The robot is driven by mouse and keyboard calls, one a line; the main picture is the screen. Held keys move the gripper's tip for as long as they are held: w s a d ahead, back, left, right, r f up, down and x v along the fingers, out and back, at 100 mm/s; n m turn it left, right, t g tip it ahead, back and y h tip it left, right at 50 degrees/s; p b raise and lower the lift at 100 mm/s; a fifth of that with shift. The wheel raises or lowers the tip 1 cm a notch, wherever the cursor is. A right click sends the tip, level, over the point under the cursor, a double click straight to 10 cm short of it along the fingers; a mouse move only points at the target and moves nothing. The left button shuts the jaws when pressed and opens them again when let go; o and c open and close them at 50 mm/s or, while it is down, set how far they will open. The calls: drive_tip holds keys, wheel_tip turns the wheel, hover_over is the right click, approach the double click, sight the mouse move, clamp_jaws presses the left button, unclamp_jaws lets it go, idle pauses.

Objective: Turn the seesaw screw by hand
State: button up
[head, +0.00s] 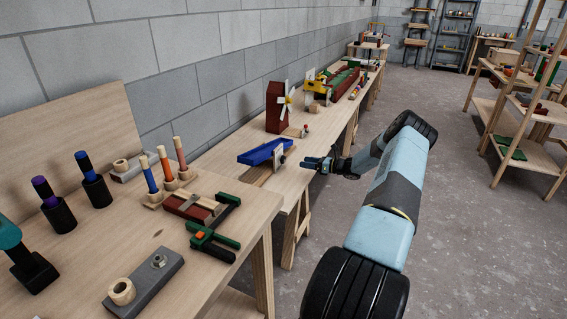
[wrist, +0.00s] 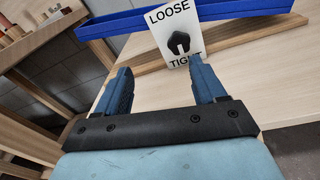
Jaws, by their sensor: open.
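The seesaw (head: 262,152) is a blue trough-shaped beam that stands tilted on a wooden base (wrist: 240,42). In the wrist view the blue beam (wrist: 265,7) crosses the top. A white card reading LOOSE above and TIGHT below stands on its near side. The screw's dark knob (wrist: 180,43) is at the middle of the card, between the two words. My gripper (head: 310,162) is just right of the card in the head view. In the wrist view my gripper (wrist: 160,67) is open, its fingers apart and empty. The right fingertip overlaps the card's lower edge; contact cannot be told.
A red windmill block (head: 280,106) and colourful toys stand farther along the bench. The nearer table holds pegs, clamps (head: 212,240) and a grey block (head: 147,283). Bare bench top lies around the seesaw. Open floor is on the right, before a wooden shelf (head: 520,110).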

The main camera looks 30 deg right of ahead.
sight(285, 160)
drive_tip(key=w+a+f, duration=0.1)
drive_tip(key=w+a, duration=0.1)
drive_tip(key=w, duration=0.1)
drive_tip(key=w+a+f+m+t, duration=0.1)
drive_tip(key=w, duration=0.3)
drive_tip(key=w+a+f+m, duration=0.1)
drive_tip(key=w+a, duration=0.1)
drive_tip(key=w, duration=0.1)
drive_tip(key=shift+w+a+h, duration=0.15)
drive_tip(key=shift+a+h, duration=0.2)
drive_tip(key=shift+h, duration=0.05)
drive_tip(key=shift+c, duration=0.4)
